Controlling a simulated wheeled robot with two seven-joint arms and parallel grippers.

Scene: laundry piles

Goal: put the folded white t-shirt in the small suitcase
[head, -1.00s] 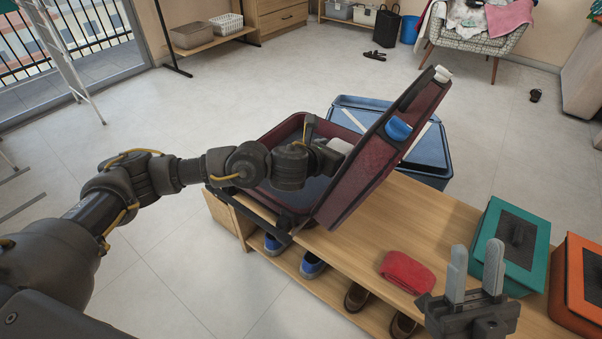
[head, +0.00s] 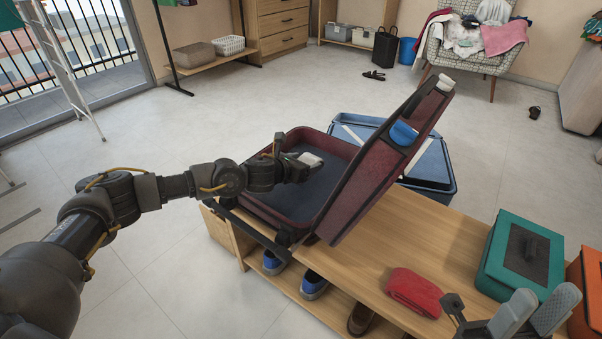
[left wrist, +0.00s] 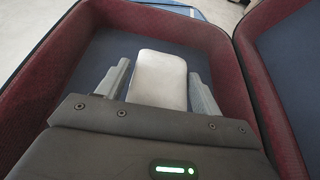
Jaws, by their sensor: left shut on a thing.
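The small suitcase (head: 268,206) is dark red with a blue lining and lies open on the bench, its lid (head: 372,190) tilted up on the right. It also shows in the left wrist view (left wrist: 190,28). The folded white t-shirt (head: 313,158) is a small white bundle over the suitcase's open base, and it shows between my fingers in the left wrist view (left wrist: 160,78). My left gripper (head: 300,163) is shut on it, inside the rim outline; whether the shirt touches the lining I cannot tell. My right gripper (head: 534,312) is open and empty at the lower right.
The wooden bench (head: 420,235) carries a folded red cloth (head: 414,291), a green box (head: 520,256) and an orange box (head: 583,295). Shoes (head: 314,285) stand on its lower shelf. A large blue suitcase (head: 440,178) is behind the bench. The open lid stands right of my left gripper.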

